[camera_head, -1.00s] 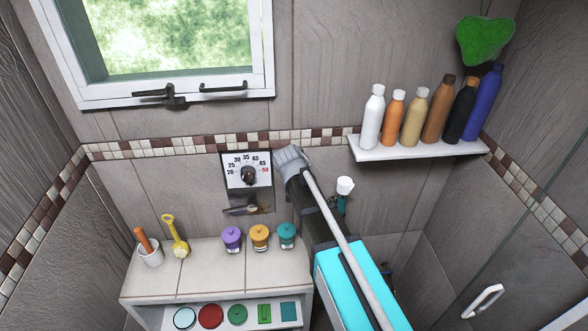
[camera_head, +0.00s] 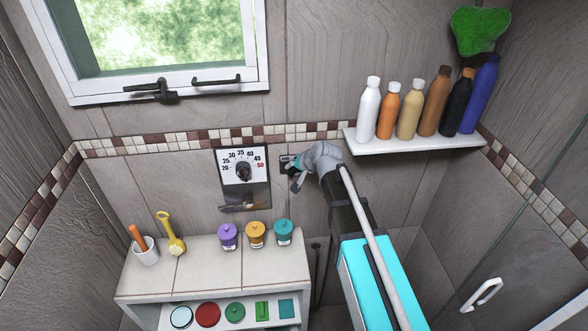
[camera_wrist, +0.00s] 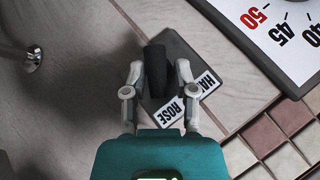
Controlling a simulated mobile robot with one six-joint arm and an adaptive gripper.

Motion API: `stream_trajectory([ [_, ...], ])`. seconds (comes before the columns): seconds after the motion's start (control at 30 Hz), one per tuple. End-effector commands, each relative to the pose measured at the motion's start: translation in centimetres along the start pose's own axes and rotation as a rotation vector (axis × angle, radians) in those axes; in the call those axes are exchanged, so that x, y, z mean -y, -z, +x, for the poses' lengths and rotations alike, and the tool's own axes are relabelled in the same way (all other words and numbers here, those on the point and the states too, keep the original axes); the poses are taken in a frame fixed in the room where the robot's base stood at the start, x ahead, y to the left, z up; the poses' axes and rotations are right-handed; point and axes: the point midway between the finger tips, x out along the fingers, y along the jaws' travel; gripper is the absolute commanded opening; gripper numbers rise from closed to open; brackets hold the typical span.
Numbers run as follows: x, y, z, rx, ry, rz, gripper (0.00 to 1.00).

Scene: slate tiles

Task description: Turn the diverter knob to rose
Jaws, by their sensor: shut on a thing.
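The diverter knob (camera_wrist: 156,72) is a dark elongated grip on a grey plate (camera_wrist: 183,56) in the wrist view. White labels show at the plate's edge: "ROSE" (camera_wrist: 171,112) and a partly covered one beginning "HA" (camera_wrist: 202,86). The knob's lower end lies close to the ROSE label; its exact setting is unclear. My gripper (camera_wrist: 160,72) has a finger on each side of the knob and is shut on it. In the head view my gripper (camera_head: 297,174) is at the small wall plate (camera_head: 287,161), hiding the knob.
A temperature dial (camera_head: 243,173) is left of my gripper. A shelf (camera_head: 415,148) with several bottles is to the right. A window (camera_head: 163,45) is above left.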

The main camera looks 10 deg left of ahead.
Motion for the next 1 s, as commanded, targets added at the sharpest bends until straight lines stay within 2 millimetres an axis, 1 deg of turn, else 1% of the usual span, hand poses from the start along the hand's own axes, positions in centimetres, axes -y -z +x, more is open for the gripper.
stream_trajectory([
  [0.03, -0.06, -0.35, 0.10, 0.012, 0.013, 0.010, 0.00],
  [0.27, 0.19, -0.37, 0.05, 0.023, 0.052, 0.037, 0.00],
  [0.67, 0.39, -0.37, 0.05, 0.024, 0.058, 0.039, 0.00],
  [0.7, 0.39, -0.36, 0.05, 0.024, 0.058, 0.039, 0.42],
  [0.8, 0.36, -0.30, 0.04, 0.023, 0.057, 0.039, 0.58],
  [1.0, 0.26, -0.19, 0.03, 0.019, 0.055, 0.039, 0.58],
])
